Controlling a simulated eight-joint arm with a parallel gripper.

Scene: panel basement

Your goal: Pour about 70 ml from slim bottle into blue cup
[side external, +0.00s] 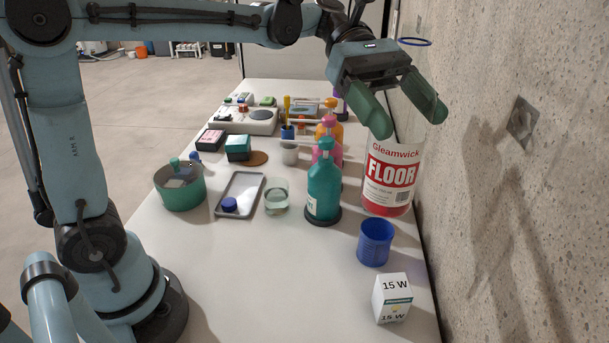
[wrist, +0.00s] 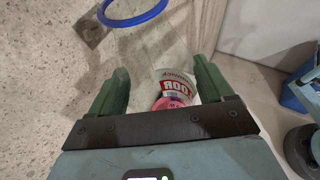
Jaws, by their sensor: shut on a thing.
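The slim bottle (side external: 389,178) is clear, with a red and white FLOOR label and reddish liquid low inside. It is upright by the wall, and I cannot tell whether its base touches the table. A blue ring (side external: 414,42) shows at its top; the wrist view shows the ring (wrist: 132,14) and label (wrist: 178,88) too. My gripper (side external: 408,124) is shut on the bottle's upper part, with its green fingers on either side (wrist: 165,85). The blue cup (side external: 375,243) stands upright on the table in front of the bottle, apart from it. Its inside bottom is hidden.
A white 15 W box (side external: 392,298) stands near the cup. A teal pump bottle (side external: 323,188) stands left of the slim bottle, with other pump bottles behind. A glass (side external: 276,196), a grey tray (side external: 222,211) and a green pot (side external: 180,194) are further left. The concrete wall (side external: 510,190) is close on the right.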

